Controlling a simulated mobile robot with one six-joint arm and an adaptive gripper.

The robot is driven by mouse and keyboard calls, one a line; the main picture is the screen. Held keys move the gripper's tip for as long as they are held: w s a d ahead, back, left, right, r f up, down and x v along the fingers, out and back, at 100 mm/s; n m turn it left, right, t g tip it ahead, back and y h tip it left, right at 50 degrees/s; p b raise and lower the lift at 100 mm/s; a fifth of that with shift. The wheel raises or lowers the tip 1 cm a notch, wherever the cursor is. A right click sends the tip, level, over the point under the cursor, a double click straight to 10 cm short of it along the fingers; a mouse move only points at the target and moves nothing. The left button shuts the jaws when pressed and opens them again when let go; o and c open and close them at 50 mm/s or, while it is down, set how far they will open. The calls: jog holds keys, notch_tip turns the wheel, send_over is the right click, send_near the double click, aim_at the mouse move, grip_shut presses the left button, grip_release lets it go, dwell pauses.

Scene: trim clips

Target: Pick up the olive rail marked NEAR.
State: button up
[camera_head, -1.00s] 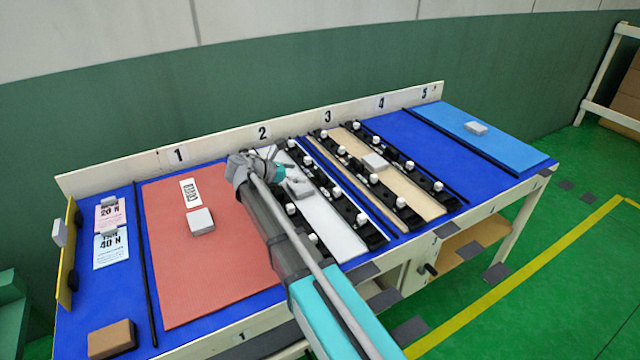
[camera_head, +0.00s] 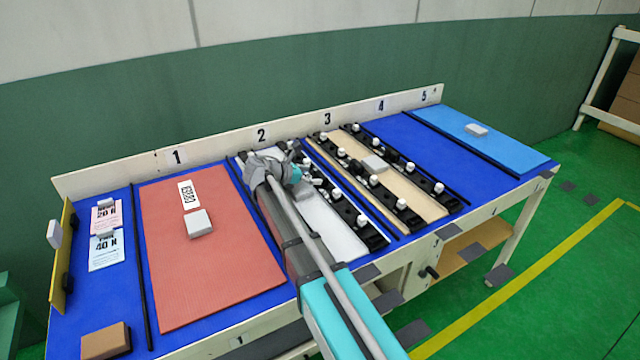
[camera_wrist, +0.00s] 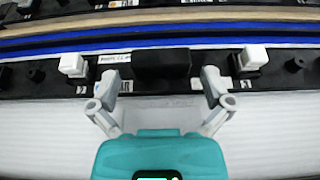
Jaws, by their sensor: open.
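I cannot make out an olive rail or a NEAR mark on any rail in these views. My gripper (camera_wrist: 160,82) is open, with its two fingers apart on either side of a black block (camera_wrist: 161,64) on a black strip (camera_wrist: 40,84). I cannot tell whether the fingers touch the block. White knobs (camera_wrist: 72,64) and small labels sit along that strip. In the head view my gripper (camera_head: 296,172) is over the white panel (camera_head: 335,235) under number 2, and my arm hides part of that bay.
A red panel (camera_head: 205,270) with a grey block (camera_head: 199,223) lies to the left. A tan panel (camera_head: 415,198) lies between knobbed black strips to the right. A light blue panel (camera_head: 490,140) is at the far right. Blue table surface (camera_head: 420,150) is bare under number 4.

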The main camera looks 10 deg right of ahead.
aim_at(319, 175)
jog(key=shift+b+x, duration=0.45)
jog(key=shift+x, duration=1.2)
jog(key=shift+c, duration=0.3)
jog(key=shift+r, duration=0.1)
jog(key=c, duration=1)
jog(key=shift+r+p, duration=1.25)
jog(key=shift+p, duration=0.05)
jog(key=s+a+r+p, duration=0.1)
jog(key=s+r+p, duration=0.9)
jog(key=s, duration=0.4)
jog(key=shift+r, duration=0.25)
